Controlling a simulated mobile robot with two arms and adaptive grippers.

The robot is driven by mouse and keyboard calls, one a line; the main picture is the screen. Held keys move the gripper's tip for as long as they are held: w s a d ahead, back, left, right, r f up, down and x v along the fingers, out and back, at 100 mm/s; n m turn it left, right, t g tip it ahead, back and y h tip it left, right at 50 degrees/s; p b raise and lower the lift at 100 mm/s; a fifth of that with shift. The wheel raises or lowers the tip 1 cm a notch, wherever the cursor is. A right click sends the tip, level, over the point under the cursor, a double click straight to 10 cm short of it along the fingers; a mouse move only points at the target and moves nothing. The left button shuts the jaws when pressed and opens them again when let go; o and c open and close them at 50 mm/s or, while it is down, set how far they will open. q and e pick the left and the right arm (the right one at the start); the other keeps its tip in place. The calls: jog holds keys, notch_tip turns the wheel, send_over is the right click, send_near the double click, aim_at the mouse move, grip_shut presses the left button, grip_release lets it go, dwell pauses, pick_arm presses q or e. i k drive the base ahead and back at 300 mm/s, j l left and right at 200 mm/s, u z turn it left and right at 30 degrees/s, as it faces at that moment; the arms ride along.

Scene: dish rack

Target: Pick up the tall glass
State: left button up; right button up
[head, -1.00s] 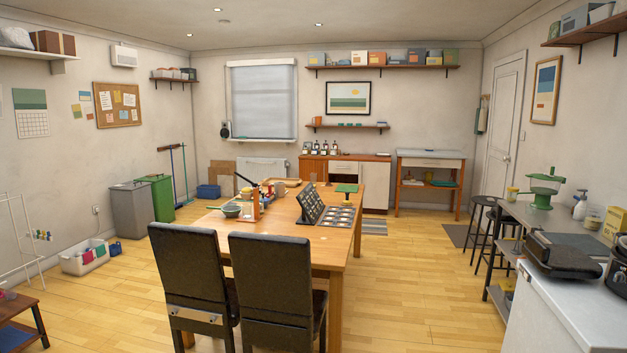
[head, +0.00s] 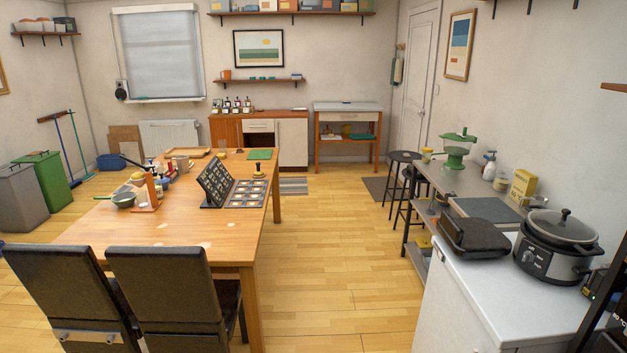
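A small, glass-like shape (head: 222,147) stands at the far end of the wooden table (head: 165,232), near a green board. It is too small to tell whether it is the tall glass. I cannot make out a tall glass clearly anywhere else in the head view. Neither of my grippers is in view.
Two dark chairs (head: 168,285) stand at the table's near side. A slow cooker (head: 555,246) and a black appliance (head: 480,238) sit on the white counter at right. Stools (head: 404,180) stand by the grey bench. Open floor (head: 325,260) lies between table and counter.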

aim_at(222, 143)
jog(key=i+z, duration=0.2)
jog(key=i, duration=4.3)
jog(key=l, duration=0.05)
